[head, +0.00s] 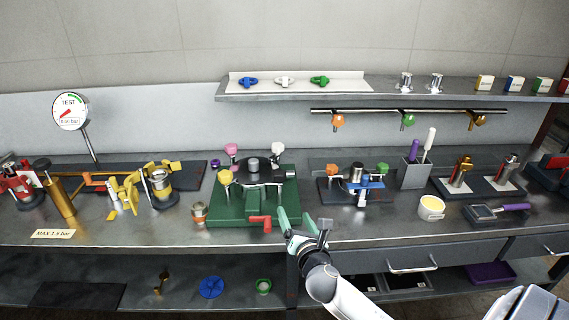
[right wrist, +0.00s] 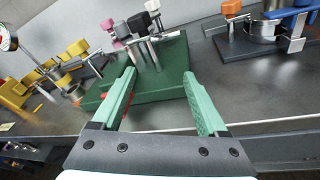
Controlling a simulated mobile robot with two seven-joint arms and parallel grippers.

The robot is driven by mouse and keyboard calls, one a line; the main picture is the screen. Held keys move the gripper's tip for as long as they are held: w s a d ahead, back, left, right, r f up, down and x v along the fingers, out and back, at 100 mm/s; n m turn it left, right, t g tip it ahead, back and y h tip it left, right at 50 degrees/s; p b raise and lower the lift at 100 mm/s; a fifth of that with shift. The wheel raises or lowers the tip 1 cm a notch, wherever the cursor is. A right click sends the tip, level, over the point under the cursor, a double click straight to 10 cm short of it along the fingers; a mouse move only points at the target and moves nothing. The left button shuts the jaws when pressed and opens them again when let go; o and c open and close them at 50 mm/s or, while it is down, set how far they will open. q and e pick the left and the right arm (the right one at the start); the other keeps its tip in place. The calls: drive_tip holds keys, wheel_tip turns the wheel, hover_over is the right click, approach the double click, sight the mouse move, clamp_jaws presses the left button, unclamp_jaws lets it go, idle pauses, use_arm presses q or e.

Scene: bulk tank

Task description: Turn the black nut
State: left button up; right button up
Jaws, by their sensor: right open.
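A green base (head: 229,207) stands on the bench left of centre and carries a dark round lid with several coloured knobs around it. A dark grey-black knob (head: 252,164), which looks like the black nut, stands among them; a black block (right wrist: 137,22) also shows there in the right wrist view. My right gripper (head: 303,222) is open and empty, at the front right of the green base, apart from the knob. In the right wrist view its two green fingers (right wrist: 158,76) are spread, with the base beyond them. My left gripper is not in view.
Pink (head: 231,149), white (head: 278,149) and yellow (head: 225,177) knobs crowd the lid. A red handle (head: 261,222) sticks out at the base's front. A blue-handled device (head: 367,183) stands right. Bare bench lies right of my gripper.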

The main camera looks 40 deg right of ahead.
sight(275, 178)
drive_tip(key=w+d+r+n, duration=0.1)
drive_tip(key=w+n, duration=0.1)
drive_tip(key=w, duration=0.2)
drive_tip(key=w+d+r+n+t, duration=0.1)
drive_tip(key=w+n, duration=0.1)
drive_tip(key=w, duration=0.3)
drive_tip(key=w+d+r+n+t, duration=0.1)
drive_tip(key=w+d+r+n, duration=0.1)
drive_tip(key=w, duration=0.3)
drive_tip(key=shift+w+d+y, duration=0.1)
drive_tip(key=shift+w+y, duration=0.15)
drive_tip(key=shift+y, duration=0.15)
clamp_jaws()
